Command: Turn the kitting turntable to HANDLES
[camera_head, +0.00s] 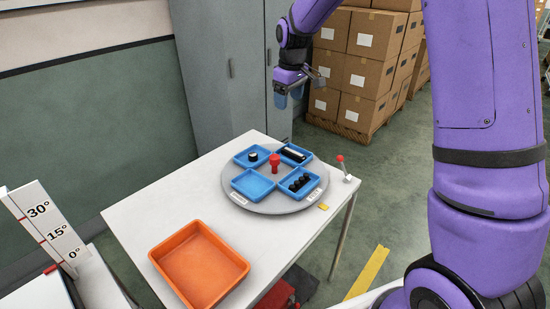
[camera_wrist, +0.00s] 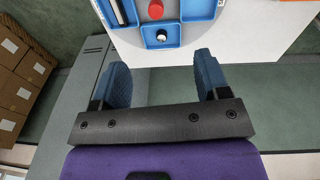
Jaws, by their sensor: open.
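The kitting turntable (camera_head: 268,203) is a round grey disc on the white table, with a red knob (camera_head: 275,164) at its centre. It bears blue trays: one with a round black part (camera_head: 253,156), one with a long black and white part (camera_head: 294,155), one with several black pieces (camera_head: 299,182), and an empty tray (camera_head: 253,185). Labels (camera_head: 238,199) on the rim are too small to read. My gripper (camera_head: 288,94) is open and empty, above and beyond the table's far edge. The wrist view shows its blue fingers (camera_wrist: 163,80) apart, with the knob (camera_wrist: 155,9) ahead.
An orange bin (camera_head: 199,264) sits at the table's near end. A small red-topped lever (camera_head: 342,164) and a yellow mark (camera_head: 323,207) are right of the turntable. Grey cabinets (camera_head: 228,70) and stacked cartons (camera_head: 362,75) stand behind. An angle scale (camera_head: 50,228) is at left.

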